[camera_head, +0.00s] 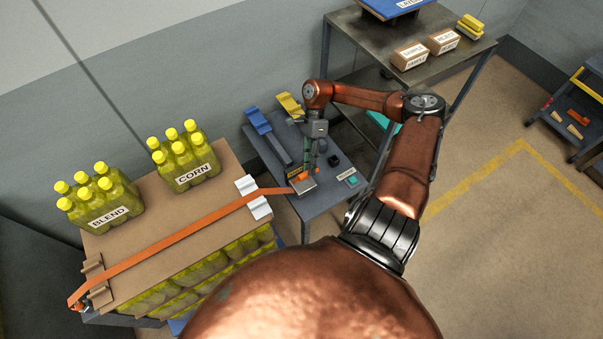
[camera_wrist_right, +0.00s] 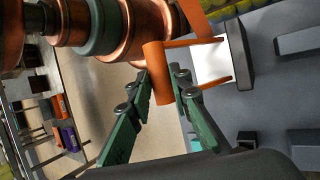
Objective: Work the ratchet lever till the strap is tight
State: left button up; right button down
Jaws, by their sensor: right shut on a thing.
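The orange strap (camera_head: 190,230) runs over the cardboard-topped load, across a white corner piece (camera_head: 254,197), to the ratchet (camera_head: 304,185) on the grey side table. It looks fairly straight; its tension cannot be told. My right gripper (camera_head: 311,170) is down at the ratchet. In the right wrist view its green fingers (camera_wrist_right: 162,84) are on both sides of the orange lever grip (camera_wrist_right: 157,68) and shut on it. The ratchet's pale plate and orange side bars (camera_wrist_right: 209,60) show beside it. My left gripper is in neither view.
Bottle packs marked BLEND (camera_head: 108,217) and CORN (camera_head: 193,176) stand on the load. Blue (camera_head: 262,125) and yellow (camera_head: 290,105) pieces lie at the side table's back. A dark bench (camera_head: 360,45) with cartons (camera_head: 410,55) stands behind. Open floor lies to the right.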

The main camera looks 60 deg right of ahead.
jog(key=shift+w+d+f+b, duration=0.25)
jog(key=shift+w+d+b, duration=0.1)
jog(key=shift+w, duration=0.35)
jog(key=shift+w+d+f+b, duration=0.25)
jog(key=shift+w+d+b, duration=0.1)
jog(key=shift+w, duration=0.35)
jog(key=c, duration=2.2)
grip_release()
jog(key=shift+c, duration=0.2)
jog(key=o, duration=0.3)
jog(key=shift+w+d+f, duration=0.1)
jog(key=shift+w+f, duration=0.05)
jog(key=shift+w, duration=0.1)
jog(key=shift+o, duration=0.9)
jog(key=v, duration=1.2)
jog(key=shift+r, duration=0.3)
jog(key=shift+c, duration=0.6)
